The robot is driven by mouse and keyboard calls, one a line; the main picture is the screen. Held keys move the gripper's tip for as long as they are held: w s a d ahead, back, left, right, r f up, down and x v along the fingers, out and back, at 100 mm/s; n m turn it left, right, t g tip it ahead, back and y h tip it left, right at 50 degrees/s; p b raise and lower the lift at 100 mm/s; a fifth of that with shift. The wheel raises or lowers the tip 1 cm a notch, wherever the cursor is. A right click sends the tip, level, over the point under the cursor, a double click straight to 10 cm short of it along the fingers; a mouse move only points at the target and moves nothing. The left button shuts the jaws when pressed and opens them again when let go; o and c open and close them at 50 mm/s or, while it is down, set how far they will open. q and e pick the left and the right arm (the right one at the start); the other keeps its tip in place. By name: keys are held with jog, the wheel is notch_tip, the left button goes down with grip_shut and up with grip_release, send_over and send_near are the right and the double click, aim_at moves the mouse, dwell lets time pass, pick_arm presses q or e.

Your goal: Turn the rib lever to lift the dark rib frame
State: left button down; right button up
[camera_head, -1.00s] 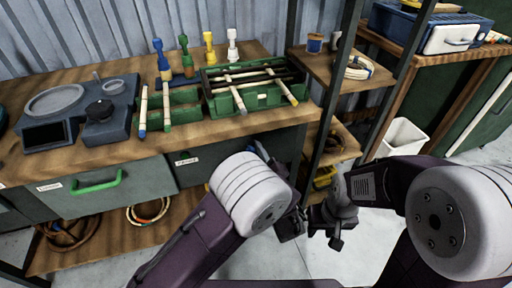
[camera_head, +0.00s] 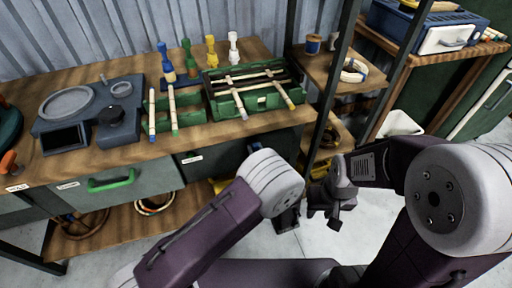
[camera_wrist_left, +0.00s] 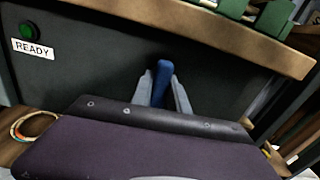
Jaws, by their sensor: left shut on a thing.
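The dark rib frame (camera_head: 262,71) lies across the top of a green box on the bench, with pale sticks across it. My left gripper (camera_wrist_left: 161,88) is shut on a blue handle (camera_wrist_left: 162,78), which stands out from the dark front panel below the bench edge. I take this handle to be the rib lever. In the head view my left arm hides most of this grip; a small blue patch (camera_head: 254,147) shows above the arm. My right gripper (camera_head: 327,207) hangs over the floor, away from the bench; its jaw opening is unclear.
A green light and a READY label (camera_wrist_left: 32,49) are on the panel in the wrist view. A drawer with a green handle (camera_head: 111,181) is at left. A shelf rack (camera_head: 338,77) stands close right of the bench. A white bin (camera_head: 403,124) is beyond it.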

pick_arm(q)
jog(key=shift+m, duration=0.4)
pick_arm(e)
jog(key=shift+r, duration=0.35)
pick_arm(q)
jog(key=c, duration=1.3)
grip_release()
